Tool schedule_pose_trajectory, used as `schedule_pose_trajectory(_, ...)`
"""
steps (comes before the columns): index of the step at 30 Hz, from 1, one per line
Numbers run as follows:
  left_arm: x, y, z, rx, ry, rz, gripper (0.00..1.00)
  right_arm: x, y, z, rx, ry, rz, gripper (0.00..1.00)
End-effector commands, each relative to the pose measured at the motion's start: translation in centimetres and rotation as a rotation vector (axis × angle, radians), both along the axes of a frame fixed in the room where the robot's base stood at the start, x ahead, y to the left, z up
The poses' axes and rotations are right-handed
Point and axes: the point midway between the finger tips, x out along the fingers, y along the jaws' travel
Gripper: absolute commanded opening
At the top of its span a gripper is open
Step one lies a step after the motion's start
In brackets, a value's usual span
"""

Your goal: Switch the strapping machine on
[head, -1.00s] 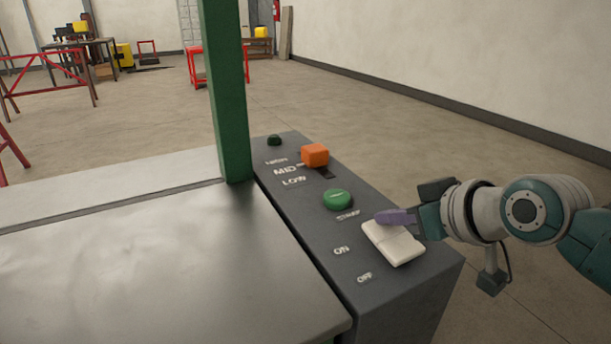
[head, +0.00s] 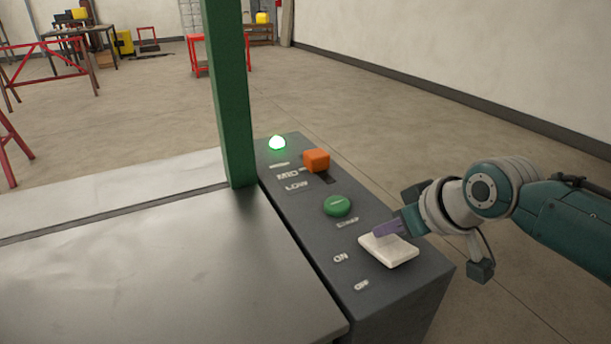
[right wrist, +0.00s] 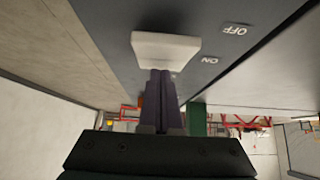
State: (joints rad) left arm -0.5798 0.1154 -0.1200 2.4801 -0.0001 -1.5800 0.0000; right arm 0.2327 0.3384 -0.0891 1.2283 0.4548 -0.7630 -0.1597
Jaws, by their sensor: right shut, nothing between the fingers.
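The strapping machine's dark control panel (head: 320,235) runs along the right side of its metal table. A white rocker switch (head: 389,250) sits at the panel's near end, beside the ON and OFF labels. My left gripper is not in view.
A green button (head: 338,206) and an orange slider knob (head: 316,160) with MID and LOW labels stand farther along the panel. A green post (head: 229,100) rises beside it. The floor right of the panel is clear.

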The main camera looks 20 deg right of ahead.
Motion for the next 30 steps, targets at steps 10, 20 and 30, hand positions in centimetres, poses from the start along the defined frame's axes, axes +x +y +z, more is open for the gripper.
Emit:
schedule_pose_trajectory(10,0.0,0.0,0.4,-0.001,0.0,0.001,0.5,-0.4,0.0,0.1,0.0,-0.002,0.0,0.0)
schedule_pose_trajectory(20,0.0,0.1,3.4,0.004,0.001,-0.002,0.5,-0.2,0.2,3.0,0.0,-0.003,-0.001,0.0)
schedule_pose_trajectory(30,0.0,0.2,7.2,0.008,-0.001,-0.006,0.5,-2.9,0.1,8.4,-0.003,-0.002,0.0,0.0)
